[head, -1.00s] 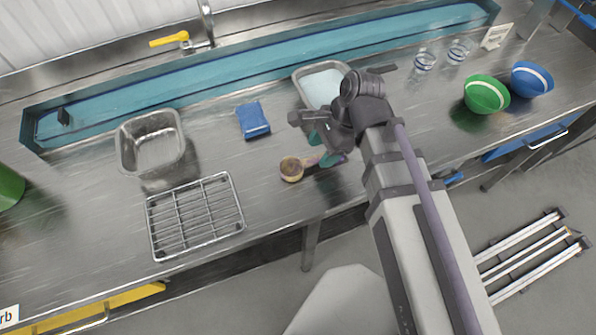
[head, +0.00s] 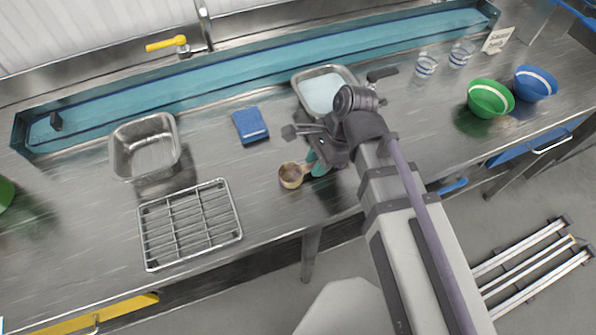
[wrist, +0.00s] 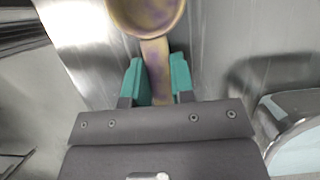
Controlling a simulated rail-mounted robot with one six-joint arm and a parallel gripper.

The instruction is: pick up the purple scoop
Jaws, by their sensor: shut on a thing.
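The scoop (head: 291,175) shows a round tan-brown bowl with purple tints on the steel counter's front part; its handle runs right to my gripper (head: 316,164). In the wrist view the scoop's handle (wrist: 156,62) passes between the teal fingertips of my gripper (wrist: 156,78), and its bowl is cut off by the top edge. The fingers are shut on the handle. Part of the handle is hidden by the gripper in the head view. I cannot tell whether the scoop is clear of the counter.
A metal pan with pale contents (head: 300,84) stands behind my gripper. A blue sponge (head: 250,125), an empty steel pan (head: 121,158) and a wire rack (head: 190,222) lie to the left. Green (head: 490,98) and blue (head: 534,83) bowls and two glasses (head: 427,65) stand at right.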

